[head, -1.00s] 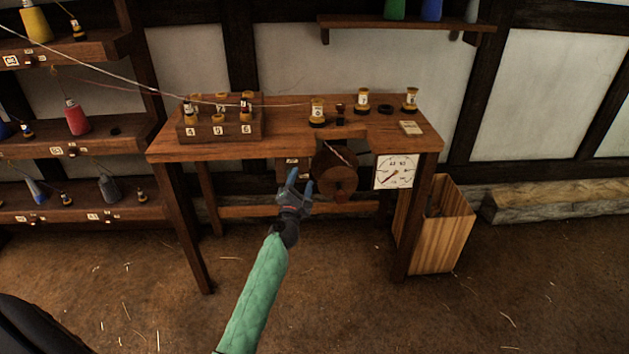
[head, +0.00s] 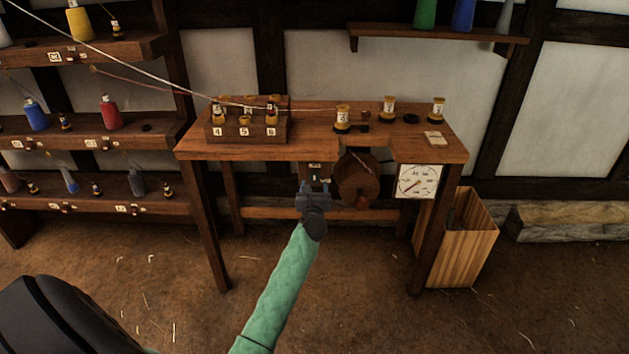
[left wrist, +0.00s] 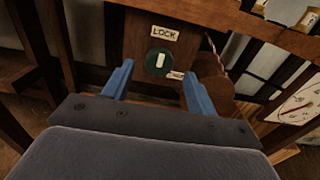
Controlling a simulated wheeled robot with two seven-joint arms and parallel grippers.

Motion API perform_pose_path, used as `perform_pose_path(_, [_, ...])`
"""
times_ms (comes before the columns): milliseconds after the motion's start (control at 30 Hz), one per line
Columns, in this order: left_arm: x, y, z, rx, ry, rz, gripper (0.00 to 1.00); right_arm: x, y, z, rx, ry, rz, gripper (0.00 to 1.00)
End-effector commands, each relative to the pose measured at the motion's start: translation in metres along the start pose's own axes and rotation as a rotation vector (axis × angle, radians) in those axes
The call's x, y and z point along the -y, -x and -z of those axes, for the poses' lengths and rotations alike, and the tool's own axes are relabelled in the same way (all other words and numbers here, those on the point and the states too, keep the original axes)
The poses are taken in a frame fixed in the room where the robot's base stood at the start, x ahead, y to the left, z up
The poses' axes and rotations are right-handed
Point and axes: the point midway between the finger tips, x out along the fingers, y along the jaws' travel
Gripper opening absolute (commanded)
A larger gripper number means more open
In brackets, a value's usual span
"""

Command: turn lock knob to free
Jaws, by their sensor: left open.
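The lock knob (left wrist: 158,62) is a dark green disc with a pale upright bar, on a wooden panel under the table. A LOCK label (left wrist: 164,34) sits above it, and the bar points up toward that label. A second small label (left wrist: 178,75) at its lower right is partly hidden by a finger. My left gripper (left wrist: 158,85) is open and empty, with a blue finger on each side of the knob in the picture, apart from it. In the head view my left gripper (head: 314,188) is in front of the panel below the tabletop. My right gripper is not in view.
The wooden drum (head: 358,180) hangs right of the panel, and a white dial (head: 419,181) is further right. The table (head: 330,151) carries a spool rack (head: 246,134) and several spools. A wooden bin (head: 462,250) stands at the right leg. Spool shelves are at left.

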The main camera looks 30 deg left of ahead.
Motion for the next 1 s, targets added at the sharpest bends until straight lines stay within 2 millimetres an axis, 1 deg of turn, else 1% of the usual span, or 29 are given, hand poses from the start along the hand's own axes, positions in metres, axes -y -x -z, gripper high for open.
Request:
perform_pose_path(33, [0.0,-0.009,-0.001,0.0,-0.001,-0.001,0.57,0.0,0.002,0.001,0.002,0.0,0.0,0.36])
perform_pose_path(100, [0.0,-0.018,-0.001,0.0,-0.001,0.0,0.57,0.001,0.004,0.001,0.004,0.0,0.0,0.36])
perform_pose_path(300, [0.0,-0.038,-0.001,0.001,-0.001,0.0,0.57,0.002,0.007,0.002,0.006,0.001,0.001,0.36])
perform_pose_path(433, [0.0,-0.042,0.0,0.0,-0.001,0.0,0.57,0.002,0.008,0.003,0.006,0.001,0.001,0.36])
perform_pose_path(667, [0.0,-0.043,0.0,0.0,-0.002,0.001,0.57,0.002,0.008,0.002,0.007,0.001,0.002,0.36])
perform_pose_path(700, [0.0,-0.043,0.0,0.0,-0.002,0.001,0.53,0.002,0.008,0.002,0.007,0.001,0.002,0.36])
perform_pose_path(767, [0.0,-0.043,0.0,0.0,-0.002,0.001,0.42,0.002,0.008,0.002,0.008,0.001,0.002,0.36])
perform_pose_path(800, [0.0,-0.043,0.0,0.0,-0.002,0.001,0.34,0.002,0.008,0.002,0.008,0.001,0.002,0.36])
perform_pose_path(900, [0.0,-0.043,0.0,0.0,-0.002,0.001,0.15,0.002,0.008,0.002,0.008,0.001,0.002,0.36])
perform_pose_path(1000, [0.0,-0.043,0.0,0.0,-0.002,0.001,0.15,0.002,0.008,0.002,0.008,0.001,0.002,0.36])
